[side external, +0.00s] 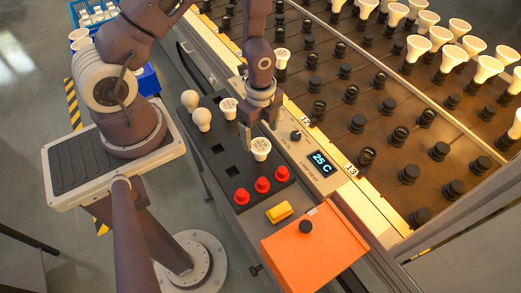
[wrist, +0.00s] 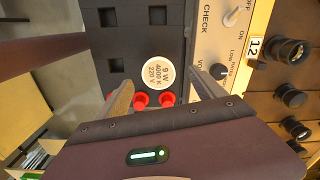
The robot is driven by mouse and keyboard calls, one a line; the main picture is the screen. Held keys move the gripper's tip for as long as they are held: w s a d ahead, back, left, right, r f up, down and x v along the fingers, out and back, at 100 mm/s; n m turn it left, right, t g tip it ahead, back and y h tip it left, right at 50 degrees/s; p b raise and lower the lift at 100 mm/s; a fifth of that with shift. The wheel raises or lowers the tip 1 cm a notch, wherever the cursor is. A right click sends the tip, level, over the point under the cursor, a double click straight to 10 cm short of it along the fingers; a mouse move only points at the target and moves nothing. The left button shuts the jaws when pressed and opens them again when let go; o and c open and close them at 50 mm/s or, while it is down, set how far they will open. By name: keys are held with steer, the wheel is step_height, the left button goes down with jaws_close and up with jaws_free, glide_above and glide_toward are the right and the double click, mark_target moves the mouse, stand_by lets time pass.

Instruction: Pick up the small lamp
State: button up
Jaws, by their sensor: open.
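A white lamp (side external: 260,149) with a flat printed top stands upright in the black socket block (side external: 215,165). In the wrist view the lamp (wrist: 160,72) reads 9 W, 4000 K, 220 V. My gripper (side external: 260,133) is open and points down just above and behind this lamp in the side view. In the wrist view my gripper (wrist: 161,86) has its two fingertips on either side of the lamp's near edge, with nothing held. A similar printed lamp (side external: 228,108) and two round white bulbs (side external: 190,99) (side external: 201,119) stand farther back on the block.
Several red knob-like pieces (side external: 262,185) sit on the block close in front of the lamp. Empty square holes (wrist: 115,65) lie beside it. A control panel (side external: 310,160) showing 25 C, a yellow piece (side external: 279,212) and an orange box (side external: 315,245) are nearby. A rack of lamps (side external: 400,100) fills the right.

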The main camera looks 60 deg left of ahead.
mark_target(260, 145)
steer(key=f, duration=0.6)
steer(key=shift+s+d, duration=0.15)
steer(key=shift+d, duration=0.05)
steer(key=c, duration=1.5)
